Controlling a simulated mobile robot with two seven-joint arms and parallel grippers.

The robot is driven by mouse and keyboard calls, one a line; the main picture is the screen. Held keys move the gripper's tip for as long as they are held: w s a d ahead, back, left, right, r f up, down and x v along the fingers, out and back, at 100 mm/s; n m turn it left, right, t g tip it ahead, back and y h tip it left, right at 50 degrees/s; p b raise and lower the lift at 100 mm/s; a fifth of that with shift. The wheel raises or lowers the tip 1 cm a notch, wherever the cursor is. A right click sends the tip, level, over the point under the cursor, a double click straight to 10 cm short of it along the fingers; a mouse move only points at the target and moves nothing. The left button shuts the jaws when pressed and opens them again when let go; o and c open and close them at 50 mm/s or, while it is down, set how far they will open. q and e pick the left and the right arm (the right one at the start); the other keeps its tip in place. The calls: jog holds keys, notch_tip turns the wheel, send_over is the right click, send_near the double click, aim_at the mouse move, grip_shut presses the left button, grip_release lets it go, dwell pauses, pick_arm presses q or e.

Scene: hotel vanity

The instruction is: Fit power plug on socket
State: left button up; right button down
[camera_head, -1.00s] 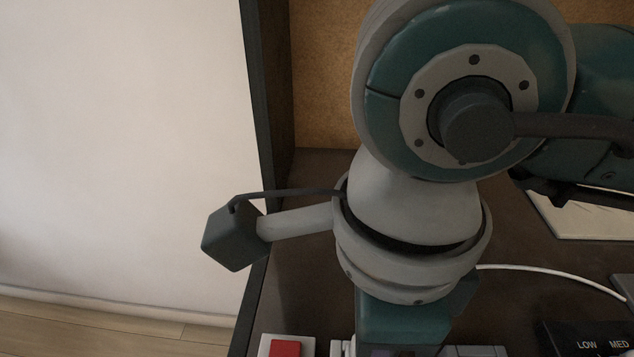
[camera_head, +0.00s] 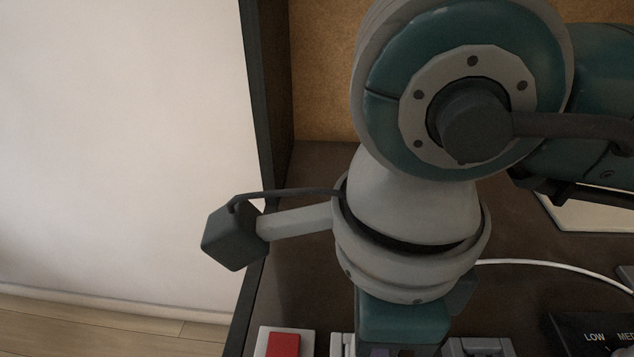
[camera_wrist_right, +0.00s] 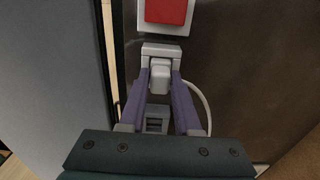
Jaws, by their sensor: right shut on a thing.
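My right gripper (camera_wrist_right: 159,92) is shut on the pale power plug (camera_wrist_right: 159,77), with its purple fingers on both sides of it. The plug lies against a pale grey block (camera_wrist_right: 160,50); I cannot tell whether its pins sit in a socket. A pale socket-like part with dark slots (camera_wrist_right: 155,120) shows between the fingers, nearer the wrist. A pale unit with a red switch (camera_wrist_right: 166,10) lies just beyond the block; its red switch also shows in the head view (camera_head: 284,345). In the head view my right arm hides the plug. My left gripper is out of view.
A white cable (camera_head: 560,268) curves over the dark vanity top (camera_head: 310,225), right of my arm. A black box marked LOW and MED (camera_head: 594,337) stands at the lower right. A dark upright edge (camera_head: 262,100) and a pale wall (camera_head: 120,150) are at the left.

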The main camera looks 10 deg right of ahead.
jog(key=shift+f, duration=0.3)
jog(key=c, duration=0.5)
grip_release()
jog(key=shift+c, duration=0.2)
jog(key=shift+r, duration=0.1)
